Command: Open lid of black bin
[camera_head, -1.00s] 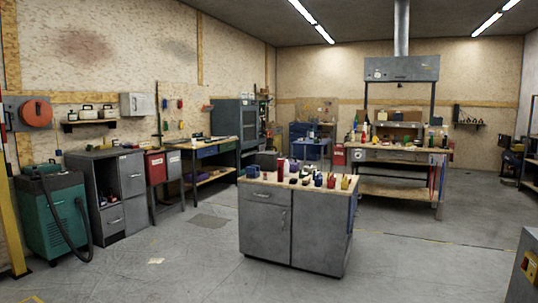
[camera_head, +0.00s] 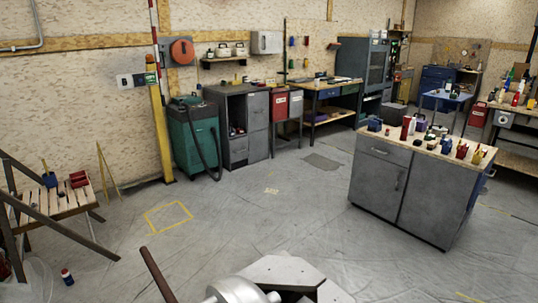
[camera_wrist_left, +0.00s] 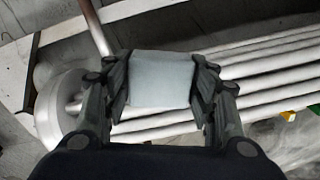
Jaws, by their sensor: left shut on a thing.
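My left gripper (camera_wrist_left: 161,85) shows in the left wrist view with both dark fingers closed on a pale grey-blue block (camera_wrist_left: 161,75). I cannot tell what that block belongs to. I cannot make out a bin with a lid for certain in either view. A dark box (camera_head: 395,116) stands by the far left corner of the grey cabinet; I cannot tell if it is the black bin. My right gripper is in neither view, and the head view shows neither gripper.
The grey cabinet (camera_head: 425,199) with small tools on top stands at the right. A green machine (camera_head: 193,140) and grey shelving (camera_head: 238,125) line the wall. A slatted wooden stand (camera_head: 55,203) is at the left. The middle floor (camera_head: 270,205) is clear.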

